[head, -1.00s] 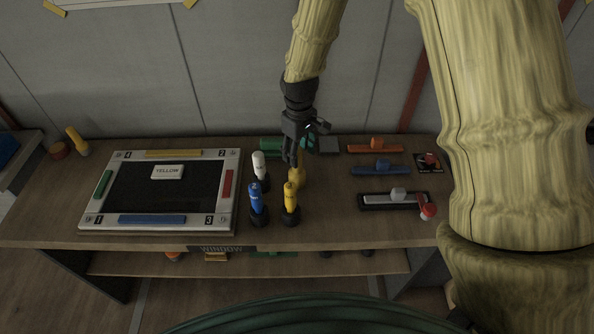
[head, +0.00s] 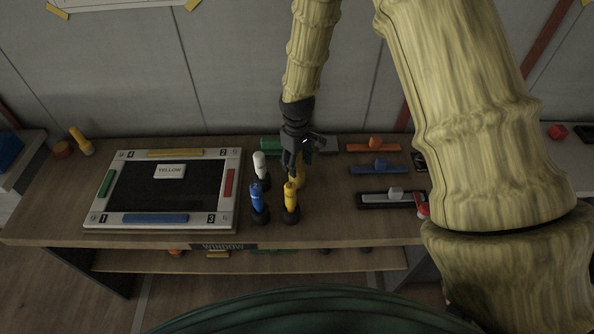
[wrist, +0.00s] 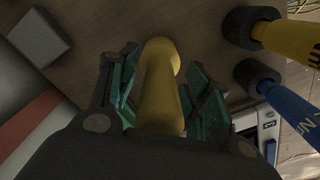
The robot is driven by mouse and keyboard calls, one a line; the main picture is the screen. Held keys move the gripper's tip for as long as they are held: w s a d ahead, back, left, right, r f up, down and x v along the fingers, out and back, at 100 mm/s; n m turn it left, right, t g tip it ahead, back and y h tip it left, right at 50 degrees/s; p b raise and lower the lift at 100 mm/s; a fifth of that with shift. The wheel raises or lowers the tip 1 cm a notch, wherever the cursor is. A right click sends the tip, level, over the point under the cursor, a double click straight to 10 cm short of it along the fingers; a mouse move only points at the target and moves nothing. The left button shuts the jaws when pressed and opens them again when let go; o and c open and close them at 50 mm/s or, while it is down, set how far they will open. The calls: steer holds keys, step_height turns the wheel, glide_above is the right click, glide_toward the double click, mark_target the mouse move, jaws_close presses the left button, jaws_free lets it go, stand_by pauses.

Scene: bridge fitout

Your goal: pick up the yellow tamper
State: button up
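The yellow tamper (head: 301,176) stands on the bench behind the yellow bottle-shaped piece, partly hidden by my gripper (head: 293,170) in the head view. In the wrist view the plain yellow tamper (wrist: 160,88) lies between the two green-padded fingers of my gripper (wrist: 163,75), its rounded end away from the camera. The fingers are apart on either side of it, with narrow gaps near the tips. Contact lower down is hard to tell.
A yellow piece (head: 291,198), a blue piece (head: 255,196) and a white piece (head: 260,163) stand close by. A framed board (head: 230,210) lies left. Blue (head: 378,169) and orange (head: 374,146) handled bars lie right.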

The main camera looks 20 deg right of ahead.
jaws_close()
steer(key=shift+r, duration=0.1)
steer(key=shift+r+b, duration=1.7)
steer(key=shift+r, duration=3.25)
steer(key=shift+c, duration=2.1)
jaws_free()
jaws_close()
